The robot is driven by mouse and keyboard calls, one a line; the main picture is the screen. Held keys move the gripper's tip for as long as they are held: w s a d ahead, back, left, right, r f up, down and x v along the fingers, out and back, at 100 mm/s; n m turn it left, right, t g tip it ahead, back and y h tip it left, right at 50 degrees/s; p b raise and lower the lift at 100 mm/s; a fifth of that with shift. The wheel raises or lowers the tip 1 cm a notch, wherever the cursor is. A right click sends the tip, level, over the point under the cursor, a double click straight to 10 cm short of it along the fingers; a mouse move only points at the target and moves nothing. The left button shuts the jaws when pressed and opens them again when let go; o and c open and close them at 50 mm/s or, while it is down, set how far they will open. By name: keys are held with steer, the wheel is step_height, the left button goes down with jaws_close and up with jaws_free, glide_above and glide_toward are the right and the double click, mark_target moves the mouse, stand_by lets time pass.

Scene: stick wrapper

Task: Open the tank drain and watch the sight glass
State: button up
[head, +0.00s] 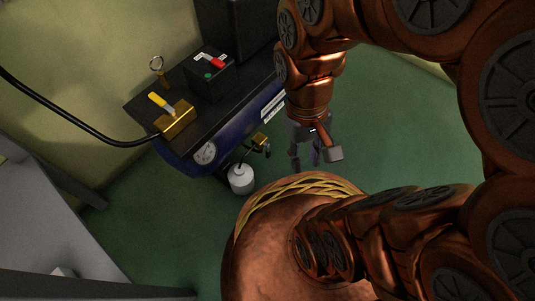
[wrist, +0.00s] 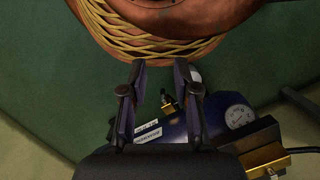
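The blue tank (head: 183,168) lies under a black top plate at upper left; it also shows in the wrist view (wrist: 174,131). A small brass fitting with a dark handle (head: 261,140), seemingly the drain, sits low at the tank's front. In the wrist view the fitting (wrist: 168,104) appears between my fingers, beyond them. A thin dark tube runs into a white bottle (head: 241,180) on the floor. My gripper (head: 305,160) is open and empty, to the right of the fitting and apart from it; its fingers (wrist: 162,76) are spread. I cannot pick out a sight glass.
On the plate are a brass block with a yellow lever (head: 172,114), a black switch box (head: 209,76) and a ring (head: 157,64). A round gauge (head: 205,153) faces forward. A black hose (head: 70,118) runs left. Green floor (head: 170,225) is clear.

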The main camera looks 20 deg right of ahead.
steer(key=shift+g, duration=0.3)
steer(key=r+p, duration=0.4)
steer(key=s+r+p, duration=0.1)
steer(key=r+p, duration=0.3)
steer(key=s+r+p, duration=0.1)
steer(key=r+p, duration=0.3)
steer(key=r, duration=0.1)
steer(key=shift+s, duration=0.2)
jaws_close()
steer(key=shift+s, duration=0.15)
steer(key=shift+a, duration=0.1)
